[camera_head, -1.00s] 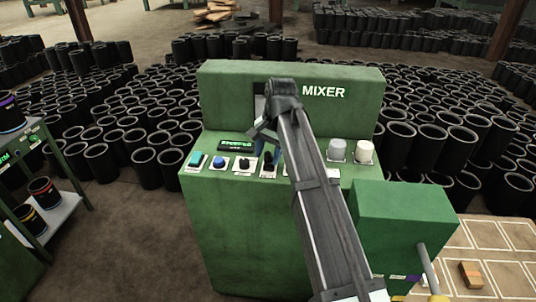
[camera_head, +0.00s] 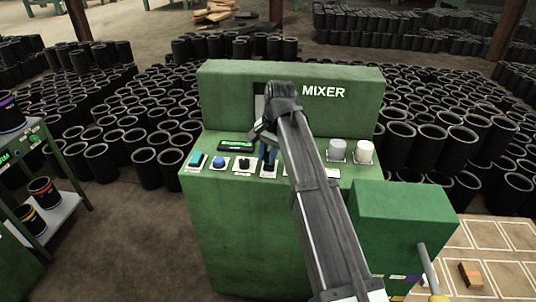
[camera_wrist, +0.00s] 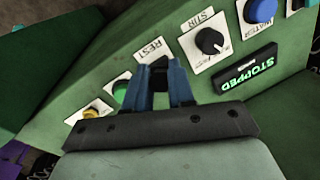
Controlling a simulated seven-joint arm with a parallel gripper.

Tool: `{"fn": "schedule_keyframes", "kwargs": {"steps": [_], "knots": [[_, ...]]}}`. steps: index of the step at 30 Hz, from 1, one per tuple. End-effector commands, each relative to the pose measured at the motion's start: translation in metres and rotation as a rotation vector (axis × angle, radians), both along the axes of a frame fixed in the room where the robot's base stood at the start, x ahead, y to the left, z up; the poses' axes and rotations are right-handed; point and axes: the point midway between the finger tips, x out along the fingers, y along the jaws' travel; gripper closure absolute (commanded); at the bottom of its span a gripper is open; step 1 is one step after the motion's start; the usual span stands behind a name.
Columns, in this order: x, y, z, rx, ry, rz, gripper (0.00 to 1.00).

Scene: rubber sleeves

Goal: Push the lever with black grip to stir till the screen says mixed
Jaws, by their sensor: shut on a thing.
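The green mixer (camera_head: 240,215) stands in the middle of the head view. The lever's black grip (camera_wrist: 158,66) shows between the blue fingers in the wrist view, on a plate marked REST. My gripper (camera_head: 267,153) is shut on the black grip, seen also in the wrist view (camera_wrist: 159,75). The lower part of the lever is hidden by the fingers. The screen (camera_wrist: 246,73) reads STOPPED in green, upside down in the wrist view; it also shows in the head view (camera_head: 237,146).
A black knob (camera_wrist: 209,41) on a plate marked STIR sits beside the lever. A blue button (camera_head: 219,161) and a teal button (camera_head: 197,159) lie further left. Two pale cylinders (camera_head: 337,150) (camera_head: 364,152) stand at right. A green button (camera_wrist: 121,92) is close to the fingers.

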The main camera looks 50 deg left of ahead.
Motion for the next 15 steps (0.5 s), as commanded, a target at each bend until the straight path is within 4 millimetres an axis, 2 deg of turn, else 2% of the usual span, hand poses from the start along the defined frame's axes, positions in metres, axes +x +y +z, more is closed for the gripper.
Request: {"fn": "schedule_keyframes", "kwargs": {"steps": [10, 15], "knots": [[0.0006, 0.0006, 0.0003, -0.002, 0.002, 0.0, 1.0], [0.0076, 0.0087, 0.0032, -0.06, 0.06, -0.002, 1.0]]}}
